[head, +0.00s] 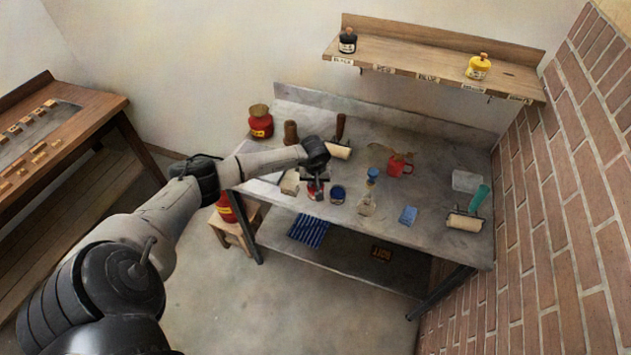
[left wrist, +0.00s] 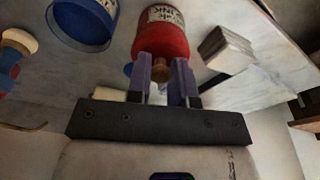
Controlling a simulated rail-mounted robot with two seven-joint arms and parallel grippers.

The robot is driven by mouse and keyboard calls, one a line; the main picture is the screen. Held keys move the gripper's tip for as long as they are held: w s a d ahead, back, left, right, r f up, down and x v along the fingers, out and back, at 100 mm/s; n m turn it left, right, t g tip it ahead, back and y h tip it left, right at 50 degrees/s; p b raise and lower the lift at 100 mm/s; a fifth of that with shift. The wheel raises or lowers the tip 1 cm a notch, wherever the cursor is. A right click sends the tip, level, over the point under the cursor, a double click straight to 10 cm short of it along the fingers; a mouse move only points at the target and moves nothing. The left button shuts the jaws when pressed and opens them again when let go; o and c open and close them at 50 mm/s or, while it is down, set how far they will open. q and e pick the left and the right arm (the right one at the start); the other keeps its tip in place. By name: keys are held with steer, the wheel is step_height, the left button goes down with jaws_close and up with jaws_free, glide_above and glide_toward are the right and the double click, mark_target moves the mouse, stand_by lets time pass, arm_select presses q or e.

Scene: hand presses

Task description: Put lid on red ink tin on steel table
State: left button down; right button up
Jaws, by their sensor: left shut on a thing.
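The red ink tin (head: 312,192) stands on the steel table (head: 390,228) near its front edge, mostly covered by my left gripper in the head view. In the left wrist view the red tin (left wrist: 163,36) shows a pale label reading INK and a red top with a brown knob (left wrist: 161,71). My left gripper (left wrist: 162,76) is shut on this knob, one finger on each side. The lid appears to meet the tin, but I cannot tell whether it is fully seated. My right gripper is not in view.
A blue tin (head: 337,194) stands close to the right of the red tin. A pale block (head: 290,183) lies close on its left. A glass bottle (head: 367,202), red mug (head: 399,167) and blue sponge (head: 408,215) are further right. A shelf (head: 430,65) hangs above.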

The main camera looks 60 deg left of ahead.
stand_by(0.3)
arm_select(q)
steer(key=shift+b, duration=0.3)
stand_by(0.6)
steer(key=shift+f+b, duration=0.15)
steer(key=shift+b, duration=0.15)
stand_by(0.4)
stand_by(0.7)
steer(key=shift+b, duration=0.3)
stand_by(0.4)
steer(key=shift+c, duration=2.3)
jaws_free()
